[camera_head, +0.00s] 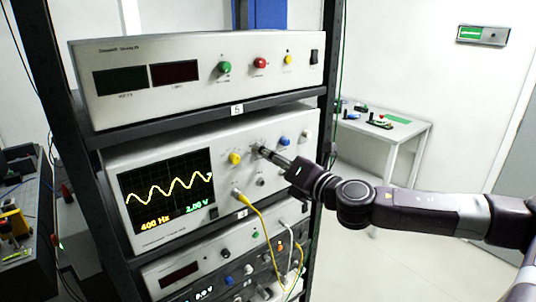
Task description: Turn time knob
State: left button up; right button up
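An oscilloscope (140,235) stands on the middle shelf of a black rack, with a yellow wave, "400 Hz" and "2.00 V" on its screen (169,190). A yellow knob (235,158) and a blue knob (284,141) sit on its panel. My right gripper (262,151) reaches in from the right, its fingertips at the panel between these two knobs. The fingers look close together, but they are too small to tell whether they are open or shut on a knob. Any knob at the fingertips is largely hidden, and no time label is readable. My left gripper is out of view.
A unit with green, red and yellow knobs (260,63) stands on the shelf above. Another instrument (225,262) is below, with yellow and white cables (262,222) hanging in front. A white table (400,131) stands behind at the right.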

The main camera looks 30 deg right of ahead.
jog(key=shift+r, duration=0.15)
notch_tip(320, 180, up, 10)
jog(key=shift+f, duration=0.15)
dwell(0.6)
dwell(0.3)
